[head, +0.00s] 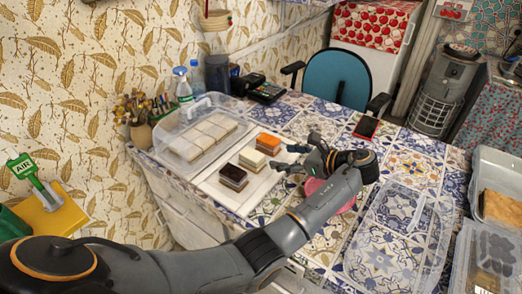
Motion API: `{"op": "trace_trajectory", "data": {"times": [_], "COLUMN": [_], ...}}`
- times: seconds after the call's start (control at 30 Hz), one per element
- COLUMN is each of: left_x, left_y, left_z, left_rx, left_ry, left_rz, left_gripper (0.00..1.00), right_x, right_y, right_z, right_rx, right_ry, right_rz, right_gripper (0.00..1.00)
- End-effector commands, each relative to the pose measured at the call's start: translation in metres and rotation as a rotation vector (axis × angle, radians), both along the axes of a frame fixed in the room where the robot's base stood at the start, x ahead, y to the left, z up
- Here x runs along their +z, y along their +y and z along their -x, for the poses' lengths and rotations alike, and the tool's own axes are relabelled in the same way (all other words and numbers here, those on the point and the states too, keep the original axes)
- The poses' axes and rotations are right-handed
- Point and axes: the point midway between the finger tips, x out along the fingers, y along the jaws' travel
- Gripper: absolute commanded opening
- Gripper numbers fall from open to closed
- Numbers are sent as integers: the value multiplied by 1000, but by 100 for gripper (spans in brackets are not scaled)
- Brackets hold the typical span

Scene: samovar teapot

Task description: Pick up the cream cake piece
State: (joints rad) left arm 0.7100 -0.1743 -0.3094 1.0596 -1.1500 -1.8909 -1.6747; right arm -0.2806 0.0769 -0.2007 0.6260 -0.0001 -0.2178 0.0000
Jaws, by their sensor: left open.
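The cream cake piece (252,158) sits on a white tray (262,188), in the middle of a short row. A dark brown-topped piece (233,175) is on its near side and an orange-topped piece (268,142) on its far side. My left gripper (285,158) is open and empty just right of the cream piece, with its fingers pointing left towards the row. I cannot tell whether a finger touches any piece; a gap shows beside the cream one. My right gripper is not in view.
A clear lidded box (197,132) with pale pieces stands left of the tray. A pink round thing (322,190) is partly hidden under my left wrist. A transparent lid (400,230) and clear containers (487,258) lie to the right.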

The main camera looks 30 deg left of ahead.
Motion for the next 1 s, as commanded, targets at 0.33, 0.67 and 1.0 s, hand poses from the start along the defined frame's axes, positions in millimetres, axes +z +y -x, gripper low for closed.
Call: {"op": "trace_trajectory", "data": {"times": [0.33,0.67,1.0], "left_x": [-22,-36,-59], "left_y": [49,80,118], "left_z": [-4,-8,-9], "left_rx": [1,0,-1], "left_ry": [1,1,1], "left_rz": [0,1,2], "left_gripper": [70,70,70], "right_x": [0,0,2], "right_y": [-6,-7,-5], "right_z": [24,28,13], "right_rx": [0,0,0], "right_ry": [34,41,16], "right_rz": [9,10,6], "right_gripper": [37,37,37]}}
